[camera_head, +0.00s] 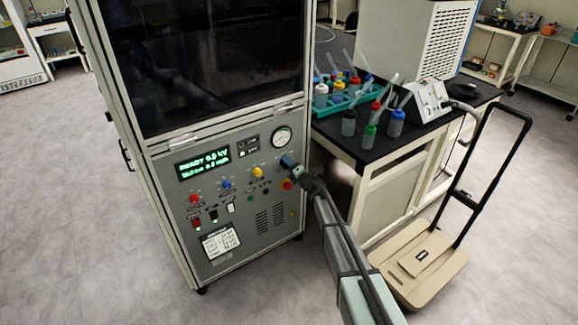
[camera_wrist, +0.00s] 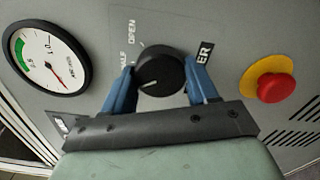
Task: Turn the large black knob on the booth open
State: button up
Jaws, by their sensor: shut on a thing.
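The large black knob (camera_wrist: 160,74) sits on the grey booth panel in the wrist view, with a white pointer line toward its lower left. The labels "OPEN" and "HALF" are printed around its upper left side. My gripper (camera_wrist: 165,88) has its two blue fingers on either side of the knob, shut on it. In the head view my gripper (camera_head: 291,164) reaches the right part of the booth's control panel (camera_head: 262,205), and the knob is hidden behind it.
A round gauge (camera_wrist: 48,58) is left of the knob and a red emergency button (camera_wrist: 275,87) on a yellow base is to its right. A black-topped table (camera_head: 345,143) with bottles and a beige cart (camera_head: 420,262) stand right of the booth.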

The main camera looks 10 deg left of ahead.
jog(key=shift+m, duration=7.6)
jog(key=o, duration=1.1)
jog(key=shift+c, duration=0.2)
jog(key=v, duration=1.3)
jog(key=shift+s+d, duration=0.25)
